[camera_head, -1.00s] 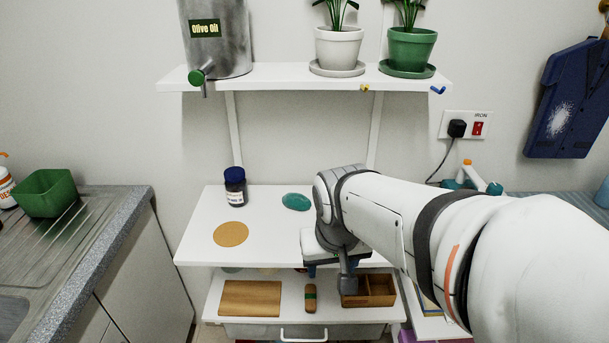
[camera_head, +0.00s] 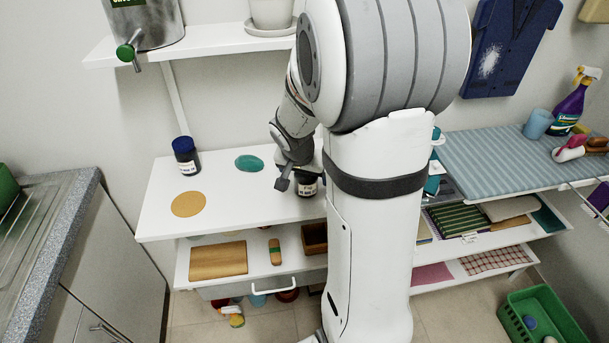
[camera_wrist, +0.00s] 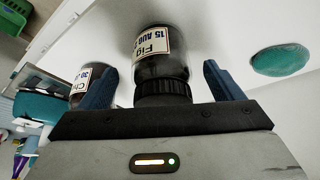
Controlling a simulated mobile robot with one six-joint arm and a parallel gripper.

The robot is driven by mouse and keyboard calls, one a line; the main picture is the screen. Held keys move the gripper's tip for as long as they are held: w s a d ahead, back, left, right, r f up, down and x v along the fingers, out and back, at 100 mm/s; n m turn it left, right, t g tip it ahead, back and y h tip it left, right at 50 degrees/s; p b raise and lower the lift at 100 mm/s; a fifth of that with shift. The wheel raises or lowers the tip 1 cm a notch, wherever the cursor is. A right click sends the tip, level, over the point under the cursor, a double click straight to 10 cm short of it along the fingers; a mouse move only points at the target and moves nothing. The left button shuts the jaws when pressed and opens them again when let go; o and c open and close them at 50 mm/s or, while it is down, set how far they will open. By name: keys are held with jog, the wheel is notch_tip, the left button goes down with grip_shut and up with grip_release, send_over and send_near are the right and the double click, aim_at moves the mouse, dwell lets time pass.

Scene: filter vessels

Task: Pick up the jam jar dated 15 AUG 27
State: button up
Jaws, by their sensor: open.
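In the wrist view, the jam jar dated 15 AUG (camera_wrist: 152,58) has a dark body, a black ribbed lid and a cream label starting "Fig". It sits between the two blue fingers of my gripper (camera_wrist: 162,75), with a gap to the right finger. A second dark jar (camera_wrist: 85,82) with a label reading "30" is partly hidden behind the left finger. In the head view, my gripper (camera_head: 293,178) is low over the white table, beside a dark labelled jar (camera_head: 306,188); which of the two jars this is I cannot tell.
A blue-lidded jar (camera_head: 186,158) stands at the table's back left. A teal disc (camera_head: 249,163) and a yellow disc (camera_head: 188,204) lie on the white table (camera_head: 235,220). A shelf (camera_head: 220,40) with an oil container (camera_head: 146,25) hangs above.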

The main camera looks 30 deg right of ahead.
aim_at(306, 178)
jog(key=shift+x, duration=1.6)
jog(key=shift+w, duration=0.1)
jog(key=c, duration=1.4)
